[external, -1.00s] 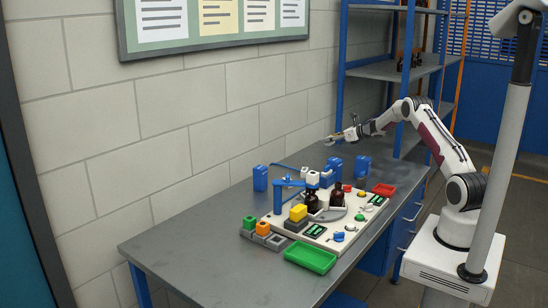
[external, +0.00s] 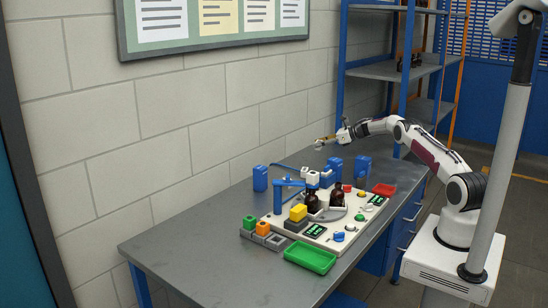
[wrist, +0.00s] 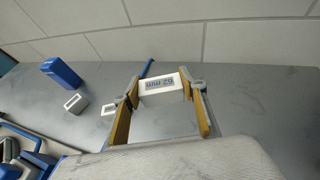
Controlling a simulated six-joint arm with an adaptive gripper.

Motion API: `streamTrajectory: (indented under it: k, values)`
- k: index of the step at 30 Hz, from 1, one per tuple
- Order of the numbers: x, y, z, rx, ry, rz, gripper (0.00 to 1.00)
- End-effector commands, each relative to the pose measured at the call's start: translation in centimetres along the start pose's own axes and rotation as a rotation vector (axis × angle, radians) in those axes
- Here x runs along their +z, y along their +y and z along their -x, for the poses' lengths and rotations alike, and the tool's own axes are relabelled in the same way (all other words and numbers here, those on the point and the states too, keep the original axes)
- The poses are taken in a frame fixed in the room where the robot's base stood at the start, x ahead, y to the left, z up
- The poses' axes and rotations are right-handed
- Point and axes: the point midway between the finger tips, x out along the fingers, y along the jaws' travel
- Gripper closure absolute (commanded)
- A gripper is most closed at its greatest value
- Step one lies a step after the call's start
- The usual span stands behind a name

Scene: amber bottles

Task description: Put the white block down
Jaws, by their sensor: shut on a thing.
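The white block (wrist: 162,87) sits between the two fingers of my gripper (wrist: 160,98) in the wrist view. It carries a "62 mm" label that reads upside down. My gripper is shut on it, one finger at each end. In the external view my gripper (external: 321,143) is stretched out above the back of the grey bench (external: 190,245), near the wall. The block is too small there to make out clearly. It appears held above the bench surface, not resting on it.
Two other pale blocks (wrist: 75,103) (wrist: 109,110) and a blue box (wrist: 62,73) stand left of my gripper. The bench's left end is clear.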

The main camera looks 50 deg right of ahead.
Motion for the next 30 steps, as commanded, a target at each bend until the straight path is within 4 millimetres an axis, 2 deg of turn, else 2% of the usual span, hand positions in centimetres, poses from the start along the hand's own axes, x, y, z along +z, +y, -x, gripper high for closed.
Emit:
streamTrajectory:
  k: [13, 30]
  values:
    - [1.9, 0.8, 0.6, 0.054, 0.0, 0.023, 0.8]
    - [1.5, 2.0, 0.6, 0.062, -0.001, 0.025, 0.8]
